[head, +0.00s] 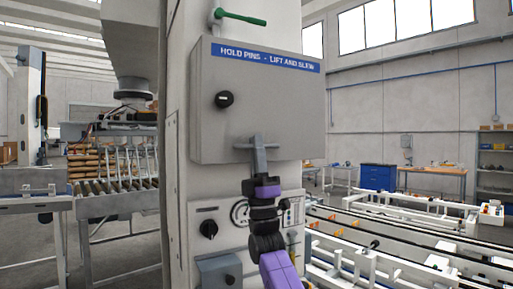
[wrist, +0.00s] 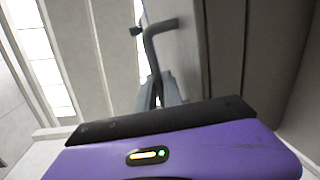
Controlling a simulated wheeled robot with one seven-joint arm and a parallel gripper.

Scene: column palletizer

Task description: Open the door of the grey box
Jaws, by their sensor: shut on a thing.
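The grey box (head: 285,105) is fixed to the front of a pale column. Its front door carries a blue strip reading "HOLD PINS - LIFT AND SLEW" and a black knob (head: 224,99). The door looks flush with the box, with no visible gap. A grey bar handle (head: 243,146) is at the door's lower edge. My gripper (head: 259,160) reaches up from below and is shut on this handle. In the wrist view the bent grey handle (wrist: 152,45) rises beyond the fingers (wrist: 160,92), which partly hide the grip.
A green lever (head: 240,18) sticks out above the box. Below it is a control panel (head: 209,212) with a black rotary switch and a small grey box (head: 219,270). A roller conveyor (head: 115,200) stands at left, and white conveyor frames (head: 400,235) at right.

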